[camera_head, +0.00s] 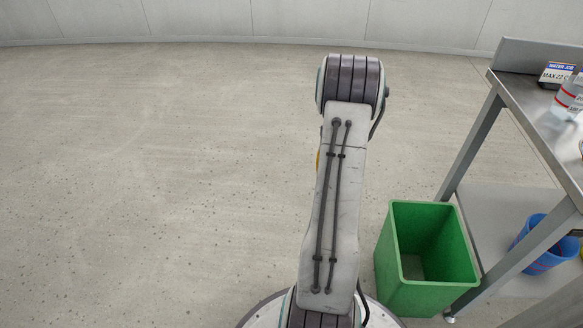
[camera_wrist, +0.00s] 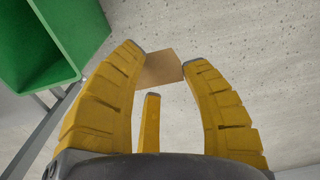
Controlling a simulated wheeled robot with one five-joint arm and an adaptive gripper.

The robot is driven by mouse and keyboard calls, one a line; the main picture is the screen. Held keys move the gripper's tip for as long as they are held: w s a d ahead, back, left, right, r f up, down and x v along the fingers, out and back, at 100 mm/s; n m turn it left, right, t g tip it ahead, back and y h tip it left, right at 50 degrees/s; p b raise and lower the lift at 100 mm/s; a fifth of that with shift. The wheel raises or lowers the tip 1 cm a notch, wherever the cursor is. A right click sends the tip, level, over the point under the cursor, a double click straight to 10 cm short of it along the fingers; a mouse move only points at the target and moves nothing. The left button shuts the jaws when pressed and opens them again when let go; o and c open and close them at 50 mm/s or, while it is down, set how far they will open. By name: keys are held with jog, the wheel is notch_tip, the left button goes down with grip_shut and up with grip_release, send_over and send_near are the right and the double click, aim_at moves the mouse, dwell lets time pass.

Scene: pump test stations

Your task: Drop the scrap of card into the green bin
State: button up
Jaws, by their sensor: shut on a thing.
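The scrap of card (camera_wrist: 163,68) is a small flat brown piece in the wrist view. My gripper (camera_wrist: 164,62) has yellow fingers and is shut on the card, which sits between the fingertips. The green bin (camera_head: 429,296) stands on the floor to the right of my arm in the head view, open at the top, and its visible inside looks empty. The bin also shows in the wrist view (camera_wrist: 74,28), at the upper left, apart from the fingers. In the head view the card and fingers are hidden behind my arm.
A metal table (camera_head: 540,122) with a lower shelf (camera_head: 492,212) stands at the right, close beside the bin. A blue bucket (camera_head: 540,246) sits on the lower shelf. The floor to the left is clear.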

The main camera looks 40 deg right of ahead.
jog(key=s+d+f+n, duration=0.15)
jog(key=s+d, duration=0.35)
jog(key=s, duration=0.5)
jog(key=s+d+f+n+p, duration=0.1)
jog(key=s+d+n, duration=0.25)
jog(key=s, duration=0.55)
jog(key=s+d+f+n, duration=0.15)
jog(key=s+d, duration=0.35)
jog(key=s, duration=0.5)
jog(key=shift+w+d+f+b, duration=0.1)
jog(key=shift+f+b, duration=0.9)
jog(key=shift+f, duration=0.5)
jog(key=shift+w+d+f+b, duration=0.1)
jog(key=shift+f+b, duration=0.9)
jog(key=shift+f, duration=0.45)
jog(key=o, duration=0.8)
